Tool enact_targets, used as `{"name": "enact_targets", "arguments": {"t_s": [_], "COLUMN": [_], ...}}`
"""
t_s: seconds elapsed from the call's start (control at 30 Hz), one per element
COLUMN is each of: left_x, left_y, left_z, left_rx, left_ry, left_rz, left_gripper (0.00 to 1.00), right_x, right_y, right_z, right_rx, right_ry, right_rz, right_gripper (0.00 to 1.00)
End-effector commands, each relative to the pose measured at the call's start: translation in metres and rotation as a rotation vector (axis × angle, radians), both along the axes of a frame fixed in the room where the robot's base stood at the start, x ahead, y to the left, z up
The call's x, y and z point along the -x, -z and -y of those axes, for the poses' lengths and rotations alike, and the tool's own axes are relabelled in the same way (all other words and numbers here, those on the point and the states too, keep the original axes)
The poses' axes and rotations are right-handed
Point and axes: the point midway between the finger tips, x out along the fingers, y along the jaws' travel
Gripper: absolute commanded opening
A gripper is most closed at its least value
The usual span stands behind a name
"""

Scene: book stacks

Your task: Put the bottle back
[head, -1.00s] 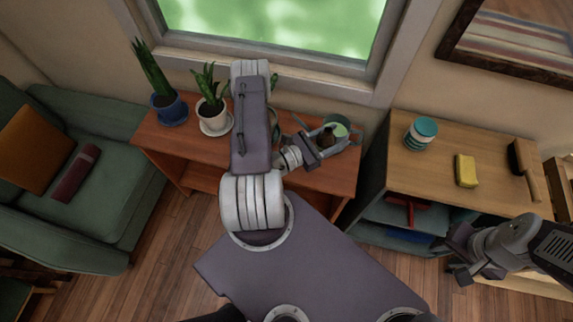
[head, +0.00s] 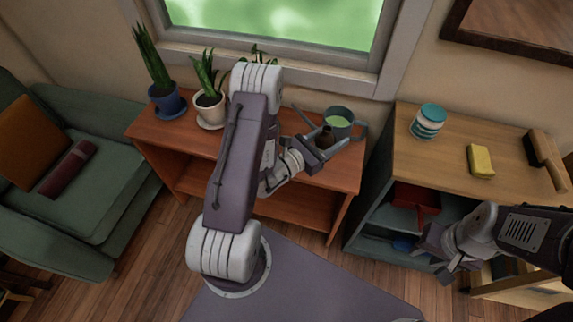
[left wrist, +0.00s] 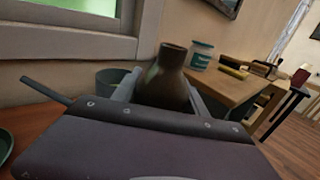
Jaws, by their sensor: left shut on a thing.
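The dark brown bottle (head: 325,138) is held by my left gripper (head: 328,148) above the right part of the reddish wooden shelf table (head: 170,140). In the left wrist view the bottle (left wrist: 168,82) stands upright between the two grey fingers, its neck clear above them. My left gripper is shut on it. The bottle's lower part is hidden behind the gripper. My right gripper (head: 442,258) hangs in front of the cabinet at the right, its fingers apart and empty.
A grey watering can (head: 340,118) stands just behind the bottle. Potted plants in blue (head: 168,103) and white (head: 209,108) pots stand at the table's left. The cabinet (head: 400,170) holds a teal-and-white jar (head: 427,121), a yellow sponge (head: 480,160) and a brush (head: 545,160). A green sofa (head: 110,180) stands left.

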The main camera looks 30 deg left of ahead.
Motion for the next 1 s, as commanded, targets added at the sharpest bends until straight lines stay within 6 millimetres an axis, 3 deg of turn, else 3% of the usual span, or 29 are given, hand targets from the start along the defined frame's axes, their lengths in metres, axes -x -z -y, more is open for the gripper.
{"name": "enact_targets", "arguments": {"t_s": [0.17,0.63,0.9,1.0], "left_x": [-0.001,-0.004,-0.004,-0.004], "left_y": [0.007,0.065,0.071,0.084], "left_z": [-0.012,-0.107,-0.117,-0.117], "left_rx": [0.0,-0.002,-0.001,0.001], "left_ry": [-0.004,-0.003,0.001,0.001], "left_rz": [0.001,0.004,0.001,0.0], "left_gripper": [0.0,0.0,0.0,0.0], "right_x": [0.0,0.0,0.0,0.0], "right_y": [0.002,0.022,0.024,0.029], "right_z": [0.0,0.0,0.0,0.0], "right_rx": [0.0,0.0,0.0,0.0], "right_ry": [0.0,0.0,0.0,0.0], "right_rz": [0.0,0.0,0.0,0.0], "right_gripper": [0.36,0.36,0.36,0.36]}}
